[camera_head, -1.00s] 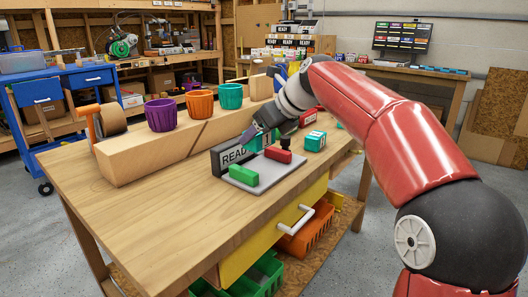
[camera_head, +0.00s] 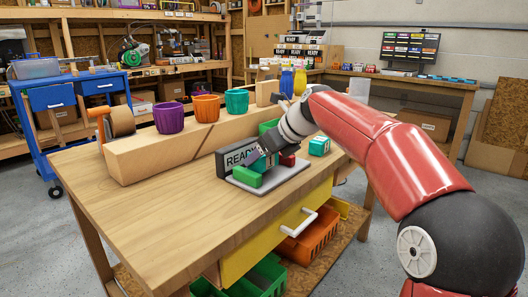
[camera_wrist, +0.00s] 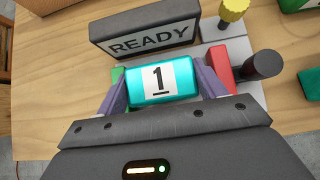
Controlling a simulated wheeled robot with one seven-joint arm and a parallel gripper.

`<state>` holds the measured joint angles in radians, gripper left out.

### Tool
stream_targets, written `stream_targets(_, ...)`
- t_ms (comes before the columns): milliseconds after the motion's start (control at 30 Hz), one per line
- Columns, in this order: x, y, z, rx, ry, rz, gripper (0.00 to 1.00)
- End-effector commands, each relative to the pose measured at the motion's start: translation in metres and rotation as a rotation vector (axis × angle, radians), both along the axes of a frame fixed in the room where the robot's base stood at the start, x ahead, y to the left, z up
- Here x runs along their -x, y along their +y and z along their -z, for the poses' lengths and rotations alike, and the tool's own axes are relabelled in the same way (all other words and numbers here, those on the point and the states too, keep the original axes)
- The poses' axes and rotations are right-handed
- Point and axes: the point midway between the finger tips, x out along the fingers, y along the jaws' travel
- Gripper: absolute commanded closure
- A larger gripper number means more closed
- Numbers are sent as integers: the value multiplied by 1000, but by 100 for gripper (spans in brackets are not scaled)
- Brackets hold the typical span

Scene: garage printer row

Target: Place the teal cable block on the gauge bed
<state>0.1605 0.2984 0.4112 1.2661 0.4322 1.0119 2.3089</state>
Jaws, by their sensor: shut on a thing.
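The teal cable block (camera_wrist: 160,80), marked 1, is held between the purple fingers of my gripper (camera_wrist: 160,74), seen in the wrist view. In the head view my gripper (camera_head: 262,158) is over the gauge bed, and the block is mostly hidden by the fingers. The gauge bed is a grey plate (camera_head: 277,177) with a black READY sign (camera_wrist: 151,38) behind it. A green jaw (camera_head: 247,177) stands at its left and a red jaw (camera_wrist: 219,68) with a black knob at its right. The block is between these jaws. I cannot tell whether it touches the plate.
Another teal block (camera_head: 319,146) lies on the wooden bench right of the bed. A long wooden beam (camera_head: 165,150) with purple, orange and teal cups runs behind. A yellow knob (camera_wrist: 233,11) stands near the sign. The bench's front left (camera_head: 150,220) is clear.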

Motion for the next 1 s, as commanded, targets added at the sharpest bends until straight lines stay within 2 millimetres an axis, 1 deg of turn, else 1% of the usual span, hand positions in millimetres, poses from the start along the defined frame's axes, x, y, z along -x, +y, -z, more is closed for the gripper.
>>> stream_targets(33, 0, 0, -1, -1, -1, 0, 58)
stream_targets(67, 0, 0, 0, -1, -1, 0, 28)
stream_targets(200, 0, 1, -1, -1, 0, -1, 9)
stream_targets(533, 2, 3, 0, -1, 5, -8, 9)
stream_targets(633, 3, 3, -4, -1, 5, -10, 9)
stream_targets(733, 2, 4, -17, -3, 2, -9, 9)
stream_targets(867, 14, -13, -34, 0, -1, -4, 9)
stream_targets(1000, 27, -33, -57, 0, -2, 0, 9)
